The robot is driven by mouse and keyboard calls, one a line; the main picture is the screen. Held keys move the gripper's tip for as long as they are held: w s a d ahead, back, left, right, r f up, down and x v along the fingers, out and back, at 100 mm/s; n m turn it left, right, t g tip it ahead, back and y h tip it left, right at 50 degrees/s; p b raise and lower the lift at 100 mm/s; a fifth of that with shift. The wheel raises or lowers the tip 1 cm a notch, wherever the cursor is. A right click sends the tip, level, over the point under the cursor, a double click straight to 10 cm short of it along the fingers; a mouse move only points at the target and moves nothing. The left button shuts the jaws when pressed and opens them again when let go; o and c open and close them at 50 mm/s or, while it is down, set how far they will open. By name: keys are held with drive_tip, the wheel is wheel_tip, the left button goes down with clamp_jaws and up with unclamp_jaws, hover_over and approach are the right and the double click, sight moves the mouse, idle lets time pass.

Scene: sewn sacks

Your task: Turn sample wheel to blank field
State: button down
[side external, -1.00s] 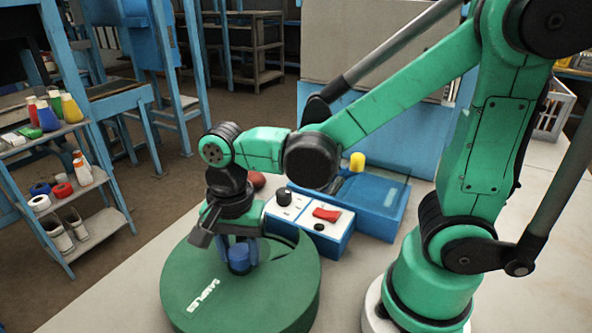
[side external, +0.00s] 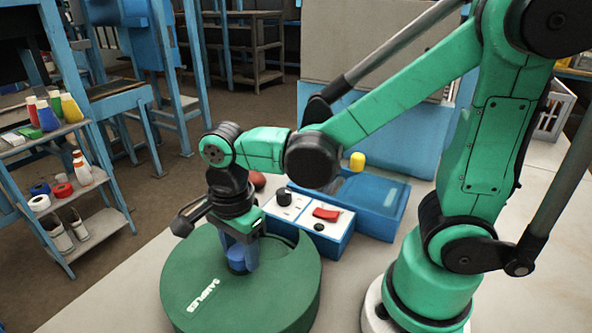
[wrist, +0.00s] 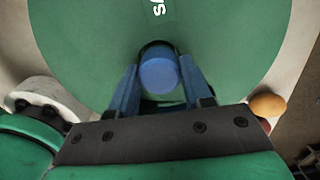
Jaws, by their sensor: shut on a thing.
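The sample wheel (side external: 205,278) is a large green drum with white "SAMPLES" lettering on its top, standing on the light bench. A blue knob (side external: 237,262) rises from the top of the wheel. My gripper (side external: 240,258) points down over the wheel with its blue fingers on either side of the knob, shut on it. In the wrist view the round knob (wrist: 159,73) sits between the two fingers, and part of the lettering shows at the top edge. A dark opening in the wheel's top shows at its back right. No blank field can be made out.
A white and blue control box (side external: 310,222) with a red switch and black knobs stands close behind the wheel. A reddish ball (side external: 257,180) lies behind my gripper. A shelf of bottles and tape rolls stands left.

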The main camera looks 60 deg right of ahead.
drive_tip(key=shift+m, duration=0.6)
idle(0.3)
drive_tip(key=shift+c, duration=1.8)
unclamp_jaws()
drive_tip(key=shift+r, duration=0.15)
drive_tip(key=shift+r, duration=2.7)
drive_tip(key=n, duration=0.1)
drive_tip(key=d+n+t, duration=0.1)
drive_tip(key=n, duration=0.1)
drive_tip(key=shift+w+d+n, duration=0.1)
drive_tip(key=shift+d+n, duration=0.05)
drive_tip(key=shift+n, duration=0.15)
drive_tip(key=d+n+t, duration=0.1)
drive_tip(key=n+t, duration=0.1)
drive_tip(key=n, duration=0.3)
drive_tip(key=d+n+t, duration=0.2)
drive_tip(key=n, duration=0.4)
drive_tip(key=w+d+n+t, duration=0.1)
drive_tip(key=d+n+t, duration=0.1)
drive_tip(key=n, duration=0.3)
drive_tip(key=shift+d+r+n, duration=0.15)
drive_tip(key=shift+r+n, duration=0.1)
drive_tip(key=shift+n, duration=0.05)
